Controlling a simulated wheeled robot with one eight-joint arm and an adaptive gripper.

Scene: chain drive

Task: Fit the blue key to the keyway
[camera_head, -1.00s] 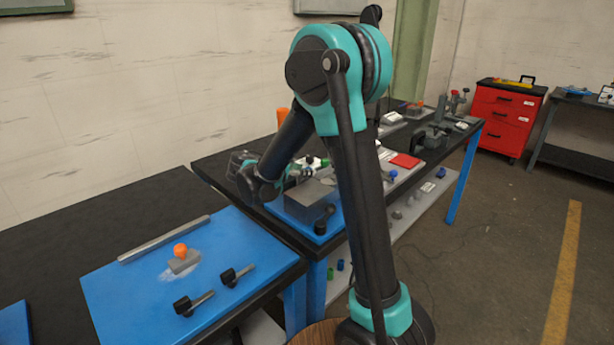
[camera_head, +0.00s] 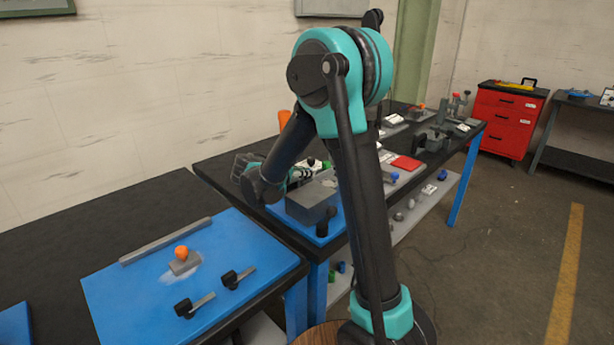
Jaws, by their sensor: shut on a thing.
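My gripper (camera_head: 304,173) is at the far bench, above and behind a grey block (camera_head: 312,206) on a blue board. It is small in view and partly hidden. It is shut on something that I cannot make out. A small green spot (camera_head: 326,164) shows just right of the fingers. I cannot pick out the blue key or the keyway with certainty. A blue knob (camera_head: 393,177) shows near the bench's front edge, partly beside my arm. Another blue piece (camera_head: 442,175) is farther right, by the lower shelf.
A black-handled part (camera_head: 325,221) stands in front of the grey block. The near blue board (camera_head: 120,300) bears a grey bar (camera_head: 166,240), an orange-knobbed block (camera_head: 183,262) and two black-handled pins. A red plate (camera_head: 405,163) and a vise lie farther right. My arm hides part of the bench.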

